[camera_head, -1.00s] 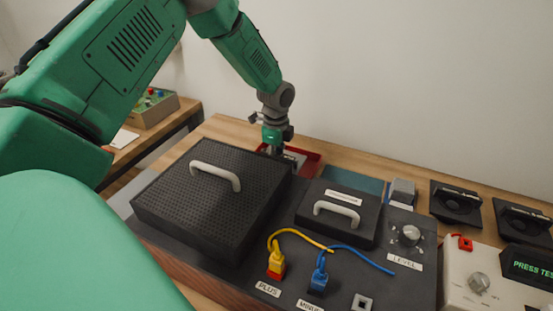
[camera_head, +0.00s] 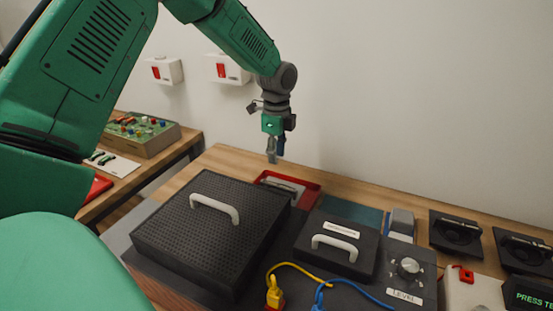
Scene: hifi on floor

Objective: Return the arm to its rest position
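My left arm, green with a grey wrist, comes in from the left and reaches over the back of the table. Its gripper (camera_head: 273,155) hangs fingers-down above the red tray (camera_head: 308,192), clear of it. The fingers look close together and hold nothing I can make out; whether they are fully shut is unclear at this size. A grey item (camera_head: 284,186) lies in the red tray. My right gripper is not in view.
A black perforated box lid with a white handle (camera_head: 214,208) and a smaller lid (camera_head: 338,250) fill the middle of the table (camera_head: 222,158). Yellow (camera_head: 275,293) and blue plugs with cables stand in front. Black clamp-like devices (camera_head: 456,232) are at right. Two wall boxes (camera_head: 228,70) hang behind.

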